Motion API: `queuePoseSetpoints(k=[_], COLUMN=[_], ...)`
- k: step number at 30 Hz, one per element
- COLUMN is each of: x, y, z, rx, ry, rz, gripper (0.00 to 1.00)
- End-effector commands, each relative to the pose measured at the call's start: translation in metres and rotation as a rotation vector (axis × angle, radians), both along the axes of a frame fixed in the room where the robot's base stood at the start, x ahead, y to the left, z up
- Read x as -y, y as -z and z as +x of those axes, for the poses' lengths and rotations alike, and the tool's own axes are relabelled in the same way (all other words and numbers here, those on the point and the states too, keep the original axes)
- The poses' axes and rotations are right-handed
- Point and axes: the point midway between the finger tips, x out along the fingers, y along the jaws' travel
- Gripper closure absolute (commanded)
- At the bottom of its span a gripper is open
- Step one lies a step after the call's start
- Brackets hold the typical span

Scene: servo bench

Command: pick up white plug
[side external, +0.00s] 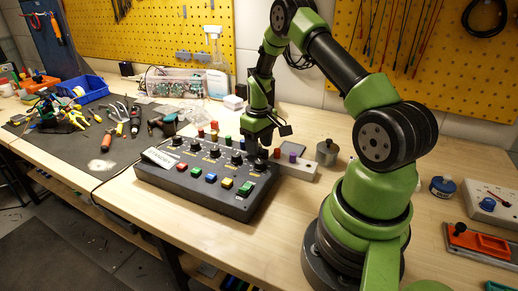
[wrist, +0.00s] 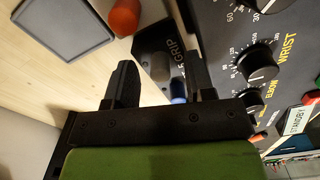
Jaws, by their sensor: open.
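In the wrist view my gripper (wrist: 158,70) is open, with its two dark fingers apart. A pale, shaded peg (wrist: 161,66) shows between the fingers, beside the label "GRIP" on a dark panel; it looks like the white plug, but its colour is dim. No finger clearly touches it. A blue peg (wrist: 179,91) shows just below it, close to the right finger. In the side external view my gripper (side external: 262,155) is low at the right end of the black control console (side external: 205,203). I cannot make out the white plug there.
In the side external view a pale block (side external: 300,171) holds a purple plug (side external: 292,157). Console knobs (wrist: 257,62) stand close at the right.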

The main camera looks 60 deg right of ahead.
Motion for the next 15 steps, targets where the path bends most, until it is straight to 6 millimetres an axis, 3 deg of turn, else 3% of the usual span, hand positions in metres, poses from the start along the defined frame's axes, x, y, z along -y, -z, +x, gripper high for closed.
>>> queuePoseSetpoints(k=[8, 14, 15], x=[0.0001, 0.0000, 0.0000], y=[0.0030, 0.0028, 0.0028], z=[0.0003, 0.0003, 0.0002], rx=[0.001, 0.001, 0.001], ry=[0.000, 0.000, 0.000], rz=[-0.001, -0.001, -0.001], gripper=[0.53, 0.99, 1.00])
